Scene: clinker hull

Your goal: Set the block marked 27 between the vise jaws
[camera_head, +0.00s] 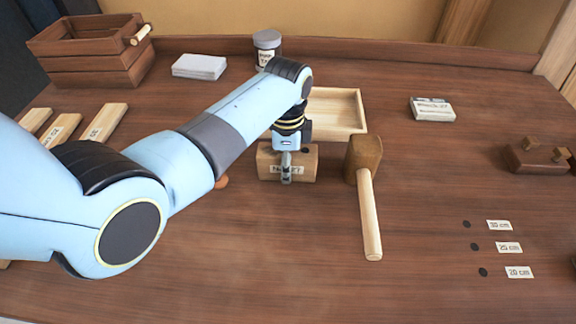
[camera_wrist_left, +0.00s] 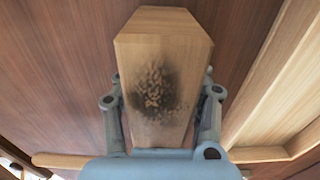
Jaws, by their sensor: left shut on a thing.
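A brown wooden block (camera_head: 306,162) with a pale label stands on the bench at the middle. The label's number is partly covered by my gripper; I cannot read it surely. My left gripper (camera_head: 286,172) comes down on the block from above and is shut on it. In the left wrist view the block (camera_wrist_left: 160,55) sits between the two fingers (camera_wrist_left: 160,115), with a dark smudge on its face. No vise jaws show clearly; a dark wooden fitting (camera_head: 535,160) with small knobs at the right edge may be part of a vise. My right gripper is not in view.
A mallet (camera_head: 370,210) lies just right of the block. A shallow wooden tray (camera_head: 345,112) is right behind it, with a grey-lidded jar (camera_head: 266,48) farther back. Several labelled planks (camera_head: 103,123) lie left. Marked holes (camera_head: 472,243) are at the right front.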

